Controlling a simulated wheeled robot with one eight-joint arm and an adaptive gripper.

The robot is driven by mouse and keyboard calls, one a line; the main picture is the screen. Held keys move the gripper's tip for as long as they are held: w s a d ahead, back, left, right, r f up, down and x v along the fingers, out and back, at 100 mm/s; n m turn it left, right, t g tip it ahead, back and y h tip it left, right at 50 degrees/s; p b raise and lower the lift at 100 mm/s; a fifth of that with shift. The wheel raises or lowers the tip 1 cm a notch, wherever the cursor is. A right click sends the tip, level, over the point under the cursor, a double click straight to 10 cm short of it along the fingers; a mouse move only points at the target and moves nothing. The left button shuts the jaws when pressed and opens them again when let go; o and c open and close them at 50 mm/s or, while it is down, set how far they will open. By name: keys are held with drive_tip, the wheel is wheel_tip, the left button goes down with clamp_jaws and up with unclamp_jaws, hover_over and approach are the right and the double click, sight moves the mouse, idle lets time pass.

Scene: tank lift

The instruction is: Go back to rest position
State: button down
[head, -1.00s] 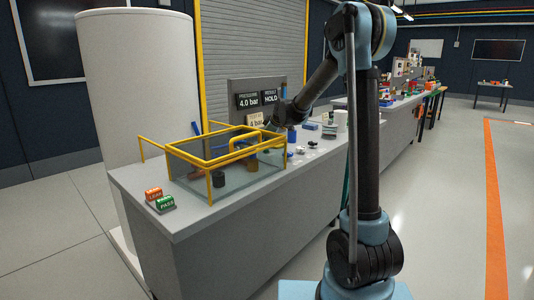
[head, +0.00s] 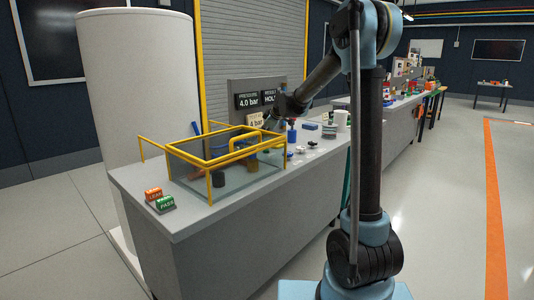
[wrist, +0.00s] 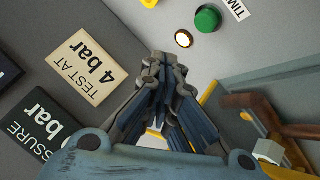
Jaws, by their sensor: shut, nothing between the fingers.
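My gripper (wrist: 165,75) points away in the wrist view, its fingers together and empty. In the head view my gripper (head: 270,118) is small and dark, in front of the sign panel and above the bench. Its fingertips are hard to make out there. A glass tank (head: 228,188) with a yellow frame (head: 207,163) stands on the bench, left of and nearer than the gripper. The tank's edge and a brown pipe (wrist: 262,112) show at the right of the wrist view.
The grey bench (head: 240,209) carries red and green blocks marked LEAK and PASS (head: 160,200). The "TEST AT 4 bar" card (wrist: 88,68), a green button (wrist: 207,19) and a lit lamp (wrist: 183,38) are close. A white cylinder (head: 140,90) stands behind. Floor at right is clear.

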drive_tip(key=shift+d, duration=0.1)
drive_tip(key=s+d+m+h, duration=0.4)
drive_tip(key=s+d+m, duration=0.8)
drive_tip(key=s+d, duration=1.3)
drive_tip(key=s+d+f+m+g, duration=0.1)
drive_tip(key=s+f, duration=0.4)
drive_tip(key=s, duration=0.4)
drive_tip(key=s+d+f+m+g, duration=0.1)
drive_tip(key=s+f+g, duration=0.1)
drive_tip(key=s+f, duration=0.3)
drive_tip(key=s+d+f+m+g+h, duration=0.1)
drive_tip(key=s+f, duration=0.4)
drive_tip(key=s, duration=0.8)
drive_tip(key=shift+d+m+g, duration=0.2)
drive_tip(key=shift+m+g, duration=0.1)
drive_tip(key=shift+g, duration=0.4)
drive_tip(key=shift+f, duration=0.1)
drive_tip(key=shift+w+f, duration=0.2)
drive_tip(key=shift+w, duration=0.2)
